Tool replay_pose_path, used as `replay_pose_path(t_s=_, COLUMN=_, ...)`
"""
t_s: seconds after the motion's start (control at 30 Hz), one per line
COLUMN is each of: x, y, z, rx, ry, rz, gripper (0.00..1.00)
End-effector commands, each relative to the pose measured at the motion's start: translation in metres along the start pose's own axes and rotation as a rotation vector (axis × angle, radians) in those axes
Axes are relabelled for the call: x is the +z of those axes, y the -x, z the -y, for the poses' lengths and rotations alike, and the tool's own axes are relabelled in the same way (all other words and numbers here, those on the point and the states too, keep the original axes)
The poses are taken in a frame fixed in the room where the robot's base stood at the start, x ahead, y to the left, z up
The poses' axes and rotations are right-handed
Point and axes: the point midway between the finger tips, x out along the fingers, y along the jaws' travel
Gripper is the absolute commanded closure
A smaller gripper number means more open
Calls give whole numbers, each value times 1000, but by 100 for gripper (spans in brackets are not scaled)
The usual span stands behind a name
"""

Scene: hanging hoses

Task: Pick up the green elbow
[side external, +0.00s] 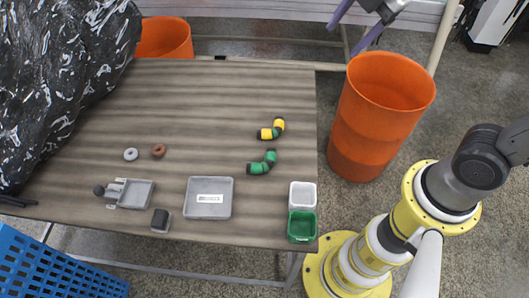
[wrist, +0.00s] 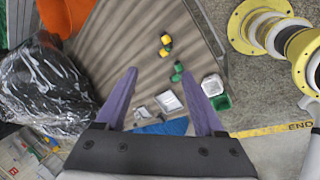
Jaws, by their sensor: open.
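The green elbow (side external: 262,163) lies on the table, a bent green pipe piece with dark ends. It also shows in the wrist view (wrist: 177,74), beyond and between my fingers. A yellow elbow (side external: 272,129) of similar shape lies just behind it, apart from it, and shows in the wrist view (wrist: 165,45). My gripper (wrist: 165,82) has two purple fingers spread wide, with nothing between them. It is high above the table and well away from the green elbow. In the side view only parts of the purple fingers show at the top edge.
On the table (side external: 215,90) are a grey tray (side external: 221,211), a white bin (side external: 302,190), a green bin (side external: 301,235), two small rings and a grey dustpan-like piece (side external: 137,194). A black plastic-wrapped bulk (side external: 60,80) covers the left. An orange barrel (side external: 375,120) stands right.

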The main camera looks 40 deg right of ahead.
Motion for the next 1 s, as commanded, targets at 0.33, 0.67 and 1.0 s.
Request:
replay_pose_path(t_s=0.33, x=-73, y=-145, z=-31, rx=-253, ry=638, rz=-86, gripper=30)
replay_pose_path(t_s=0.67, x=-107, y=-218, z=11, rx=-426, ry=733, rz=-117, gripper=30)
replay_pose_path(t_s=1.0, x=-107, y=-266, z=35, rx=-431, ry=737, rz=-118, gripper=30)
